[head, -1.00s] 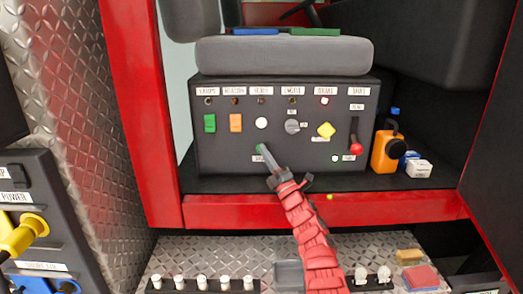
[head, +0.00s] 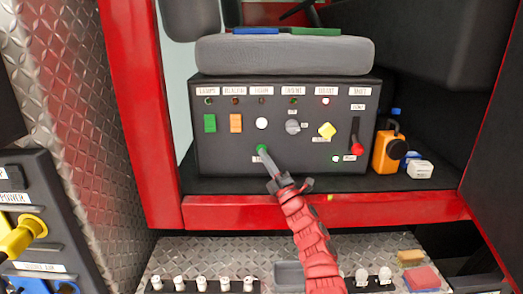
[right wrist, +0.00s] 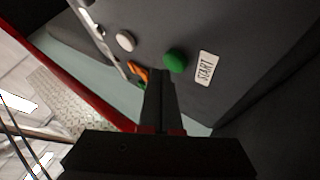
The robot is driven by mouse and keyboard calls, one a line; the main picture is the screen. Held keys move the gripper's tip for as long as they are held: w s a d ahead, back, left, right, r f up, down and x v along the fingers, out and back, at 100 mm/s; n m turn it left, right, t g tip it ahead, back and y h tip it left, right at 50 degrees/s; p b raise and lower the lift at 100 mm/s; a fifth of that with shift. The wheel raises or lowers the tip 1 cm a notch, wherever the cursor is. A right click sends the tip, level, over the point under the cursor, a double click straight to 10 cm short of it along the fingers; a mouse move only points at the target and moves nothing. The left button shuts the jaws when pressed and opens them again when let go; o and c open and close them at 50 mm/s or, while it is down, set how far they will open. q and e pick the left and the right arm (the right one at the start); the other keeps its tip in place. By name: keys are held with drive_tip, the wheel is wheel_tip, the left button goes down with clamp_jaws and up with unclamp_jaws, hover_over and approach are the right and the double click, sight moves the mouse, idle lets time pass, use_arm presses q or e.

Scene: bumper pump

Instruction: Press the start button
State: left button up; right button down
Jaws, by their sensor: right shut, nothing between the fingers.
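The green round start button (head: 261,148) is low on the front of the dark control panel (head: 225,165). It also shows in the right wrist view (right wrist: 175,60), beside the white START label (right wrist: 206,68). My right gripper (head: 263,154) is shut and empty, its tip just below the button in the head view. In the right wrist view its fingers (right wrist: 159,76) end close to the button, which shows uncovered. I cannot tell whether they touch. My left gripper is not in view.
The panel also carries a green switch (head: 210,124), an orange switch (head: 236,123), a white knob (head: 262,124), a grey knob (head: 293,127), a yellow knob (head: 327,130) and a red-tipped lever (head: 356,149). A grey seat cushion (head: 285,55) sits above.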

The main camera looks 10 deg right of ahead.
drive_tip(key=shift+f, duration=0.6)
drive_tip(key=shift+s+a+p, duration=0.1)
drive_tip(key=shift+s+p, duration=0.45)
drive_tip(key=shift+p, duration=0.05)
drive_tip(key=shift+s+a+f+p, duration=0.1)
drive_tip(key=shift+s+f+p, duration=0.15)
drive_tip(key=shift+s+p, duration=0.25)
drive_tip(key=shift+s+a+r, duration=0.1)
drive_tip(key=shift+s+r, duration=0.05)
drive_tip(key=shift+s, duration=0.4)
drive_tip(key=shift+s+a+r, duration=0.1)
drive_tip(key=shift+s, duration=0.4)
